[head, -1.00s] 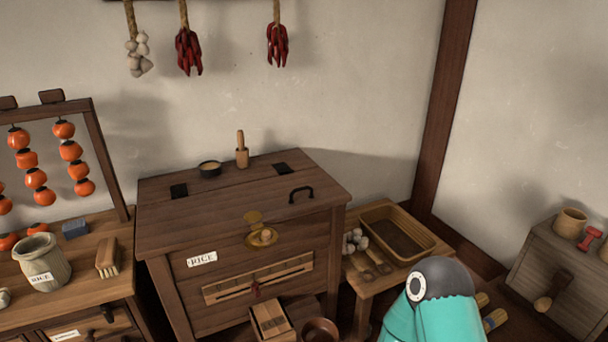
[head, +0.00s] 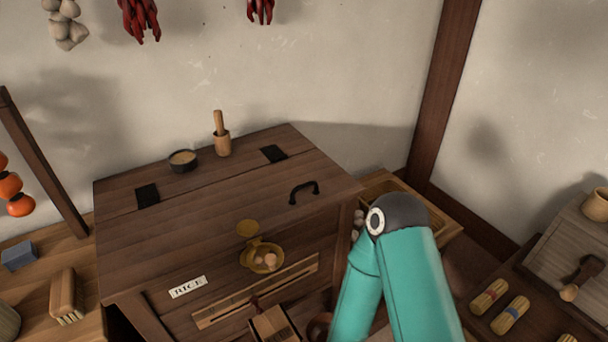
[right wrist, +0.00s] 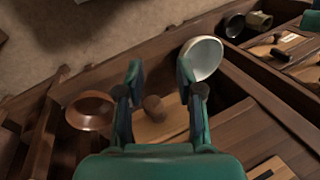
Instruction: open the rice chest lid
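The dark wooden rice chest (head: 140,270) stands in the middle of the head view, with a white RICE label (head: 188,287) on its front. Its lid (head: 225,190) lies shut, with two black hinges (head: 148,194) along the back seam and a black handle (head: 304,192) near the right end. A brass hasp (head: 248,228) and a round brass piece (head: 262,258) holding a small knob are on the front. My right gripper (right wrist: 160,85) is open and appears empty in the right wrist view; in the head view only its teal arm shows. My left gripper is out of view.
A small bowl (head: 183,161) and a mortar with pestle (head: 222,144) stand on the back strip behind the lid seam. A low table with a tray (head: 430,215) is at the chest's right, partly behind my arm. A brush (head: 65,297) lies on the left cabinet.

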